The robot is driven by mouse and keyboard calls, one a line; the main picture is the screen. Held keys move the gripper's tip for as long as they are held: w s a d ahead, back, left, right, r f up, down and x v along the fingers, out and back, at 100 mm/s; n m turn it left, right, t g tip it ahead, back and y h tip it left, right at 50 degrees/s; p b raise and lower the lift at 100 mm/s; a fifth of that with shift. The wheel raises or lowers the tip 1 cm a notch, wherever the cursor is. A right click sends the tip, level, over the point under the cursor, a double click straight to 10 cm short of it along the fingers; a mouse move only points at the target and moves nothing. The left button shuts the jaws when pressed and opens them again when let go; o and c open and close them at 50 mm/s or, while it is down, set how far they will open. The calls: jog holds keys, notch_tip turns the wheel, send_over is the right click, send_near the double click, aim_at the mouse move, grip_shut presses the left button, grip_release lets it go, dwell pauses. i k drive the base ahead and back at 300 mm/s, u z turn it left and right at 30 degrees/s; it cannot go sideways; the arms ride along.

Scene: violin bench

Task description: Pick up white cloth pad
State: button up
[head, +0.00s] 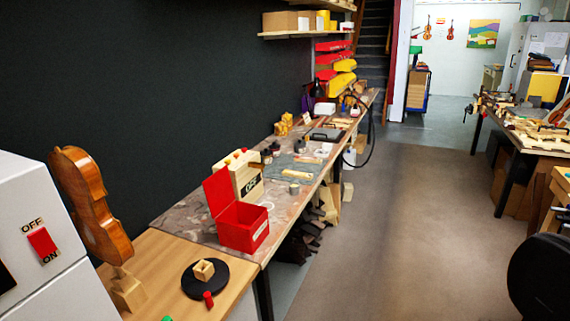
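I cannot make out a white cloth pad for certain. A small whitish ring or patch (267,206) lies on the long bench (190,215) behind the open red box (243,228), which hides part of it. Another pale flat piece (322,150) lies farther along the bench, too small to identify. My gripper is not in view.
A violin body (92,205) stands at the left beside a white switch box (40,240). A black disc (205,279) with a wooden block lies on the near bench. The brown floor (400,230) is open. A dark rounded shape (540,277) stands lower right.

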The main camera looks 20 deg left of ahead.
aim_at(326, 145)
jog(key=u, duration=0.45)
jog(key=i, duration=2.15)
jog(key=z, duration=0.35)
